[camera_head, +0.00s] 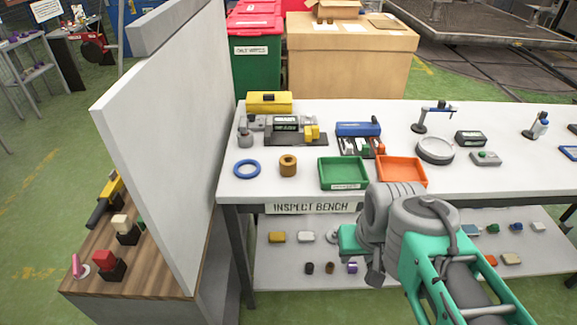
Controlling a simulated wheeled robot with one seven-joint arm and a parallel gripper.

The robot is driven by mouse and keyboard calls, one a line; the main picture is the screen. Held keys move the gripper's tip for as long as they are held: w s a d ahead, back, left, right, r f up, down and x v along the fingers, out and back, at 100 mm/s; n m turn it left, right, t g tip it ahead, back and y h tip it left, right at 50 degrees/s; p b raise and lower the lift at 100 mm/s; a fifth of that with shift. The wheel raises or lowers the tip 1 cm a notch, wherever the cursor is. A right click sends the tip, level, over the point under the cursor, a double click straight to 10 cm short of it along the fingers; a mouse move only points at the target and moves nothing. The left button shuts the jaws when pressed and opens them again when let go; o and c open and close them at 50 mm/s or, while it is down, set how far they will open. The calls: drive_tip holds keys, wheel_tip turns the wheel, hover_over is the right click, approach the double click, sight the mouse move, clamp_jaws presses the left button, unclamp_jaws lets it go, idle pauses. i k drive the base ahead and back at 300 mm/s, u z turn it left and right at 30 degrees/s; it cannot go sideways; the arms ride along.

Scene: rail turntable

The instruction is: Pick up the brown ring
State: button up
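The brown ring (288,166) is a short, thick ring on the white bench top, near its front left part. It lies flat, with its dark hole facing up. A blue ring (238,173) lies just to its left, apart from it. My teal and grey arm comes in from the lower right, in front of the bench. Its end, with my gripper (375,275), is to the right of the brown ring and nearer the camera. The fingers cannot be made out clearly. Nothing covers the brown ring.
A green tray (343,187) and an orange tray (402,183) stand right of the brown ring. Behind are a yellow box (269,102) and grey devices. A tall white panel (165,130) rises left of the bench (480,187). A lower shelf holds several small parts.

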sight(288, 165)
drive_tip(key=u, duration=1.25)
drive_tip(key=i, duration=0.8)
drive_tip(key=z, duration=0.1)
